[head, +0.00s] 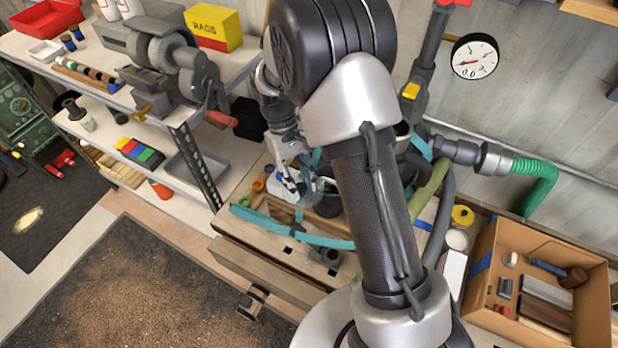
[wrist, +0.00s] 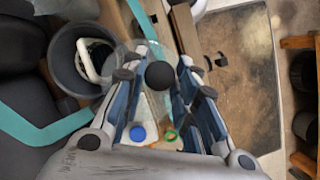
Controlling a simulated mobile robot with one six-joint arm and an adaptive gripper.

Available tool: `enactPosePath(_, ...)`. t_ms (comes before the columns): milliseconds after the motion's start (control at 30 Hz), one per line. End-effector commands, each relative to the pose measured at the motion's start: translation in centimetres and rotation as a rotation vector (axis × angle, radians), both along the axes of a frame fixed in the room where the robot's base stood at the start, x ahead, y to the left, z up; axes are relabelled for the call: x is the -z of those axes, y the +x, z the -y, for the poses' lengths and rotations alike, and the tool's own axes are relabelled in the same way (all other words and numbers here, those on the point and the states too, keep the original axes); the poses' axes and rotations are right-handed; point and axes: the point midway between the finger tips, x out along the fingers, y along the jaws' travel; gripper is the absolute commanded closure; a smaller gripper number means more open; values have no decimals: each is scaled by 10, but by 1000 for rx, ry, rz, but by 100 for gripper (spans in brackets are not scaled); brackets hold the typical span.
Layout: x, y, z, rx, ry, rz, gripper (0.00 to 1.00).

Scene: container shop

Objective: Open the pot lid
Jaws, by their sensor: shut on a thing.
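In the wrist view a round black knob (wrist: 160,75) sits between the fingertips of my gripper (wrist: 160,80). A clear, glass-like round lid (wrist: 122,58) shows faintly around and left of the knob. I cannot tell whether it rests on a pot or is apart from it, and no pot body is clear beneath it. In the head view my gripper (head: 292,182) is low over the workbench, partly hidden by my arm. The lid and knob are not clear there.
A dark grey bucket (wrist: 64,68) with a white looped thing inside stands left of the lid in the wrist view. A teal strap (head: 290,236) crosses the bench. A cardboard box (head: 483,283) of tools stands at right. Shelves (head: 215,150) stand left.

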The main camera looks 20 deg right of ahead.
Motion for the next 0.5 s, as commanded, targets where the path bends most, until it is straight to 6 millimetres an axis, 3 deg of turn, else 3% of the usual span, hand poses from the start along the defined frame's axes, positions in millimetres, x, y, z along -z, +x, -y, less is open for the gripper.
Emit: enactPosePath(500,-1,31,-28,491,1,1,100)
